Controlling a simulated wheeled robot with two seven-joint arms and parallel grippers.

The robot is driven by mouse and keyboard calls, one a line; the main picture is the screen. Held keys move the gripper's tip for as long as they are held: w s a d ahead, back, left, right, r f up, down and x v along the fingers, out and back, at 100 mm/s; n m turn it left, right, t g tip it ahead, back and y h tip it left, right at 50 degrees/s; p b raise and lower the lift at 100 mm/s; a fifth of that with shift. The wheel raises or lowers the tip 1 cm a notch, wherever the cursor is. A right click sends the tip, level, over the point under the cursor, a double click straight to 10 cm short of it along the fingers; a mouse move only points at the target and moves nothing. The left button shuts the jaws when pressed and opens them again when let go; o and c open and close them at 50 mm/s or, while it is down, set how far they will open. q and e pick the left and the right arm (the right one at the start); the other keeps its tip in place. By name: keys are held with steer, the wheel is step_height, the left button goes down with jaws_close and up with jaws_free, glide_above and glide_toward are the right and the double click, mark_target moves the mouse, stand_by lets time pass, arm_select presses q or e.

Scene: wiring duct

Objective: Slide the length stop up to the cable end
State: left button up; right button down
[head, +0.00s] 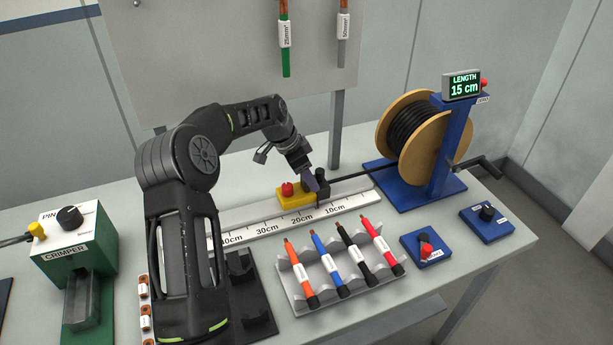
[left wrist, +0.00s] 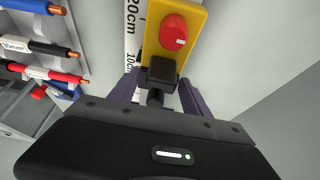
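The length stop (head: 291,198) is a yellow block with a red knob, on the white ruled rail (head: 262,226) near the 20 cm mark. It also shows in the left wrist view (left wrist: 196,22), with a black block (left wrist: 162,72) at its near end. My left gripper (head: 316,186) is down at the stop's right end. In the left wrist view its fingers (left wrist: 158,92) stand on either side of the black block, with narrow gaps visible. The black cable (head: 358,172) runs from the spool leftward to near the gripper; its end is hidden or indistinct there. My right gripper is not in view.
The cable spool (head: 412,135) stands at the right, with a display (head: 462,87) reading 15 cm. A rack (head: 335,282) of several coloured cables lies in front of the rail. The green crimper (head: 75,245) is at the left. Two blue control boxes (head: 486,222) (head: 426,248) sit at the right front.

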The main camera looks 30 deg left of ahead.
mark_target(297, 191)
arm_select(q)
steer(key=shift+s+a, duration=0.1)
steer(key=shift+s, duration=0.05)
steer(key=shift+a+r, duration=0.1)
steer(key=shift+r, duration=0.2)
steer(key=b+v, duration=0.2)
steer(key=v, duration=0.5)
steer(key=shift+s, duration=0.1)
stand_by(0.3)
